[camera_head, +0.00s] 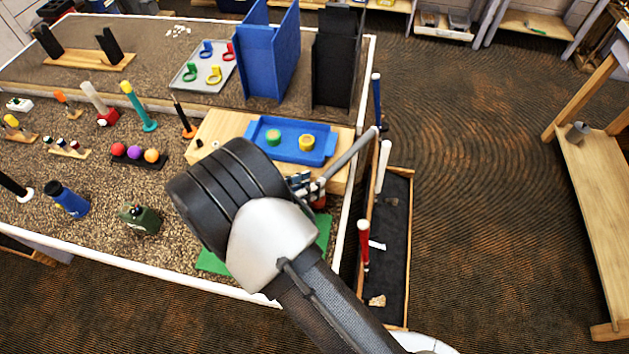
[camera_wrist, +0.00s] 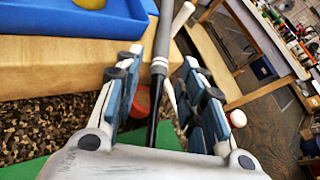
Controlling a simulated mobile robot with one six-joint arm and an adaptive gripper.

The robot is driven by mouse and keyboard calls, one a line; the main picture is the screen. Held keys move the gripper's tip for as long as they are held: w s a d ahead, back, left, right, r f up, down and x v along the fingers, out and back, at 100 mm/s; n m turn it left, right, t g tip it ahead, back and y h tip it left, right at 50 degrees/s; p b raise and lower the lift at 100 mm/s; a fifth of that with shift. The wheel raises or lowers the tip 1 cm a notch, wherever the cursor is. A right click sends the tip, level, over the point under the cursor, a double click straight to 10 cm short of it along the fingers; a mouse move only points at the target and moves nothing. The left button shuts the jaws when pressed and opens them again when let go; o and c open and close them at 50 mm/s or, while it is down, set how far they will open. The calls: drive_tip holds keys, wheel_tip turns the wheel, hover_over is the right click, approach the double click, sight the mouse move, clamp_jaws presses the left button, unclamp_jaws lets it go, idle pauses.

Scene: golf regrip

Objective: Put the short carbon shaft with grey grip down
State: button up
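The short carbon shaft with grey grip runs slantwise from my gripper (camera_head: 310,187), and its grey grip (camera_head: 350,155) points up and right past the table edge. In the wrist view the grey grip (camera_wrist: 165,50) and thin black shaft (camera_wrist: 152,125) lie between the two fingers of my gripper (camera_wrist: 163,72). Gaps seem to show beside the shaft, so I cannot tell whether the fingers press on it. The shaft's lower end is hidden behind my gripper.
A blue tray (camera_head: 321,158) with green and yellow rings sits on a wooden block (camera_head: 225,124) to the left. A dark-lined wooden crate (camera_head: 395,245) stands beside the table, with white (camera_head: 384,165), red (camera_head: 364,240) and blue (camera_head: 377,98) grips. Open floor lies right.

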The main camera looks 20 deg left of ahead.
drive_tip(key=p+v, duration=0.2)
drive_tip(key=v, duration=1.3)
drive_tip(key=shift+r, duration=0.1)
drive_tip(key=w+d+r+m+g+h, duration=0.1)
drive_tip(key=w+d+r+m+g, duration=0.3)
drive_tip(key=d+r+m, duration=0.55)
drive_tip(key=w+d+r+m+g+h, duration=0.1)
drive_tip(key=w+d+r+m+g, duration=0.4)
drive_tip(key=d, duration=0.7)
drive_tip(key=s+d+r+m+y, duration=0.3)
drive_tip(key=s+d+r+m, duration=0.2)
drive_tip(key=d+m, duration=0.5)
drive_tip(key=s+d+r+m+y, duration=0.4)
drive_tip(key=s+d+m, duration=0.3)
drive_tip(key=d+m, duration=0.2)
drive_tip(key=shift+s+d+r+m+t, duration=0.35)
drive_tip(key=shift+d+r+t, duration=0.05)
drive_tip(key=shift+d+r, duration=0.1)
drive_tip(key=shift+s+d+m+y, duration=0.1)
drive_tip(key=shift+s+m+y, duration=0.05)
drive_tip(key=shift+m+y, duration=0.2)
drive_tip(key=shift+c, duration=0.6)
